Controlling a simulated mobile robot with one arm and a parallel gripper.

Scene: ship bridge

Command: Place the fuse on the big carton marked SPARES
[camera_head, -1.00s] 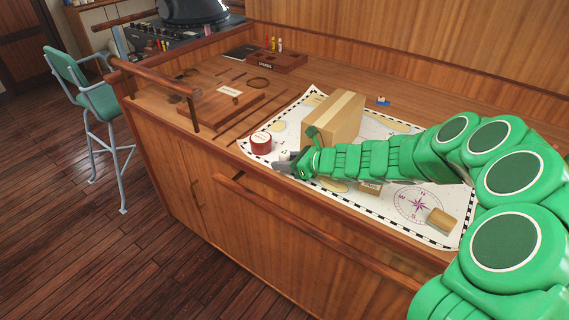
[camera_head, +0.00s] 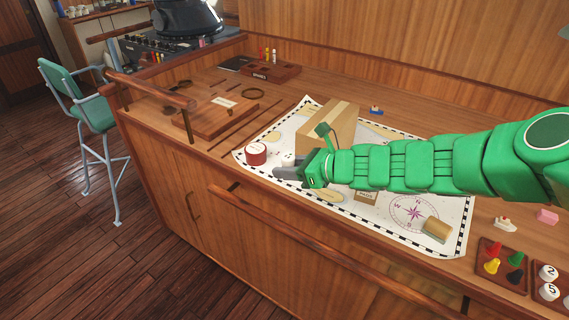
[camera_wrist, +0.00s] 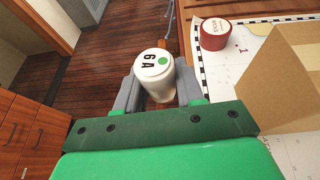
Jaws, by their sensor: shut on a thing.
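The fuse (camera_wrist: 155,70) is a white cylinder marked 6A with a green dot on its end. My gripper (camera_wrist: 158,88) is shut on it, one grey finger on each side. In the head view the white fuse (camera_head: 288,159) shows at the fingertips of my gripper (camera_head: 287,172), over the chart's near left edge. The big carton (camera_head: 338,113) is tan with a pale tape strip and stands just behind my gripper. It also shows in the wrist view (camera_wrist: 275,65), right of the fuse. I cannot see a SPARES marking; my arm hides part of its front.
A red tin (camera_head: 256,154) stands left of my gripper on the chart (camera_head: 447,205). Small cartons (camera_head: 366,196) (camera_head: 437,228) lie to the right. A counter rail (camera_head: 300,232) runs along the front. Coloured game pieces (camera_head: 503,265) stand at the lower right.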

